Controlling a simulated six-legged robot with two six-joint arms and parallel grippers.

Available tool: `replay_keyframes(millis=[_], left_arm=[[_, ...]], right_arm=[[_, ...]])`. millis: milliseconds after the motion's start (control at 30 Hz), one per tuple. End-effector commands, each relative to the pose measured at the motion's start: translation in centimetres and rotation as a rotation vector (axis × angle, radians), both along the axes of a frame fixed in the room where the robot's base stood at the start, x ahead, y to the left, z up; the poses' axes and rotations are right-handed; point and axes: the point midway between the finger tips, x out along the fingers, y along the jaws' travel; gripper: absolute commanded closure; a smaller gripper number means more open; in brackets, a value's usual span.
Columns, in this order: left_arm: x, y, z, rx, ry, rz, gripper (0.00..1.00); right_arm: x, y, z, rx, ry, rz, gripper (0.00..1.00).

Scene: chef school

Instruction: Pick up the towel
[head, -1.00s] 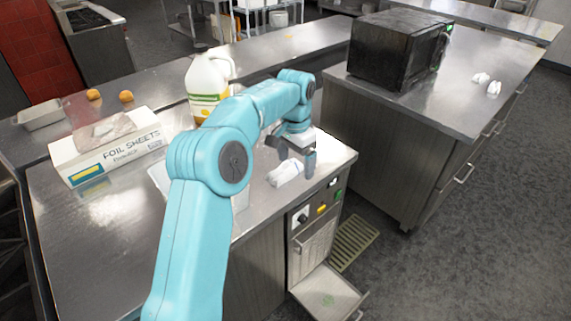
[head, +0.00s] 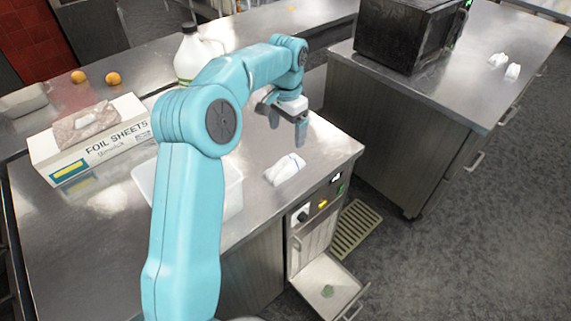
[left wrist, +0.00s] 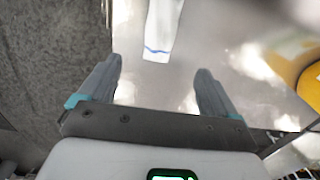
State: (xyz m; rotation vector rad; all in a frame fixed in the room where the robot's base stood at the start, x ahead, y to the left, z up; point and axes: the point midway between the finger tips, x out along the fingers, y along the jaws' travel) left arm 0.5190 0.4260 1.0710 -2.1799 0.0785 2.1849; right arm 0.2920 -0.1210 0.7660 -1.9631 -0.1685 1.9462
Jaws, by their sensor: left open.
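The towel (head: 284,169) is a small white rolled cloth lying on the steel counter near its right front edge. In the left wrist view the towel (left wrist: 161,27) shows at the top centre, with a blue stripe across its near end. My left gripper (head: 286,121) is open and empty, above the counter and behind the towel in the head view. In the left wrist view the fingers (left wrist: 158,70) are spread wide, and the towel lies beyond their tips, apart from them. My right gripper is not in view.
A clear plastic container (head: 147,180) stands left of the towel, partly hidden by my arm. A foil sheets box (head: 70,160) and a white jug (head: 190,58) stand farther back. Below the counter edge a drawer (head: 325,285) is open. A microwave (head: 405,35) sits on the right counter.

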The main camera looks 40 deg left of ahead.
Motion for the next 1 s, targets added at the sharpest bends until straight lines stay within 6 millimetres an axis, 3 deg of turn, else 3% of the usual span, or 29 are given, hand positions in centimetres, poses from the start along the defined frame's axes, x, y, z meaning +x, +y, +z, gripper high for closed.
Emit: replay_keyframes(millis=[200, 467, 700, 1000], left_arm=[[-0.3, -0.1, -4.6, -0.002, 0.003, 0.001, 0.08], [-0.3, 0.0, -6.9, -0.002, 0.004, 0.001, 0.08], [-0.4, 0.3, -10.6, -0.002, 0.004, 0.001, 0.08], [-0.2, 0.4, -11.6, -0.001, 0.001, 0.001, 0.08]], right_arm=[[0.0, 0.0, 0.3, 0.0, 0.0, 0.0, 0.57], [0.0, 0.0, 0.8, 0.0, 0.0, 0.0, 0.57], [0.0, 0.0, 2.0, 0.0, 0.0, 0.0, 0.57], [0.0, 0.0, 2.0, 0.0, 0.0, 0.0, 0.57]])
